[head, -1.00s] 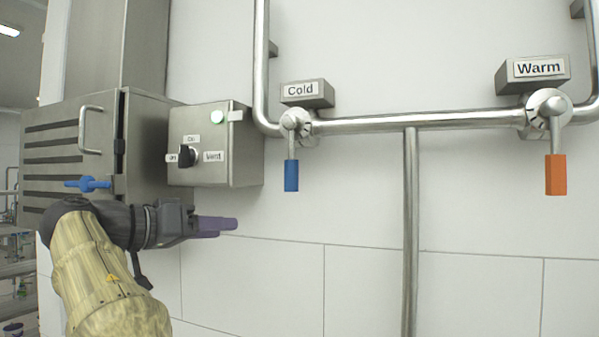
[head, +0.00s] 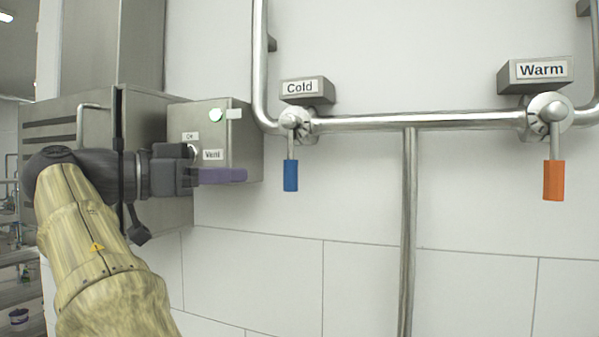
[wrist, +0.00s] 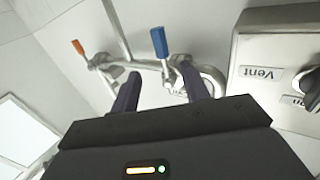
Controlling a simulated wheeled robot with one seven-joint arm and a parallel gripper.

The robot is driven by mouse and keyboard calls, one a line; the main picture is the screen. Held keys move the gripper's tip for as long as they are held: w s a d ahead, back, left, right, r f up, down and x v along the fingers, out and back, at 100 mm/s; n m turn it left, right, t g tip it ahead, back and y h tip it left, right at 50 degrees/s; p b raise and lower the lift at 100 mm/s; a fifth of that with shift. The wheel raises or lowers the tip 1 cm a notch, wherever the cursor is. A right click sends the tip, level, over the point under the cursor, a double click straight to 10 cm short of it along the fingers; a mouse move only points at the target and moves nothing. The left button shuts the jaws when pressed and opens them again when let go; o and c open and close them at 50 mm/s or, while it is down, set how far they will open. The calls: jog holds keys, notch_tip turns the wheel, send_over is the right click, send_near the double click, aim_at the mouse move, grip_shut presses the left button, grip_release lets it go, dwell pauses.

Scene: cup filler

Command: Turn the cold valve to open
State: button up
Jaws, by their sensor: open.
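The cold valve has a blue handle (head: 291,175) that hangs straight down from the pipe, under a block labelled "Cold" (head: 300,88). In the wrist view the blue handle (wrist: 160,42) lies ahead, beyond the fingertips and between their lines. My gripper (head: 240,176) is left of the blue handle in the head view, in front of the vent switch box, and apart from the handle. In the wrist view its two purple fingers (wrist: 160,82) are spread with nothing between them.
The warm valve's orange handle (head: 554,180) hangs down at the right. The vent switch box (head: 245,150) is on the wall behind my gripper, and it fills the right of the wrist view. A vertical pipe (head: 409,230) stands between the valves. The wall below the cold handle is clear.

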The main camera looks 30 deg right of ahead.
aim_at(295, 170)
jog(key=d+p, duration=0.1)
jog(key=d, duration=0.3)
jog(key=w+d+p, duration=0.1)
jog(key=d+p, duration=0.1)
jog(key=d, duration=0.3)
jog(key=d+p, duration=0.2)
jog(key=d, duration=0.2)
jog(key=shift+w+d+r, duration=0.2)
jog(key=shift+d, duration=0.15)
jog(key=shift+s+d+f, duration=0.1)
jog(key=shift+d+f, duration=0.1)
jog(key=shift+d, duration=0.25)
grip_shut()
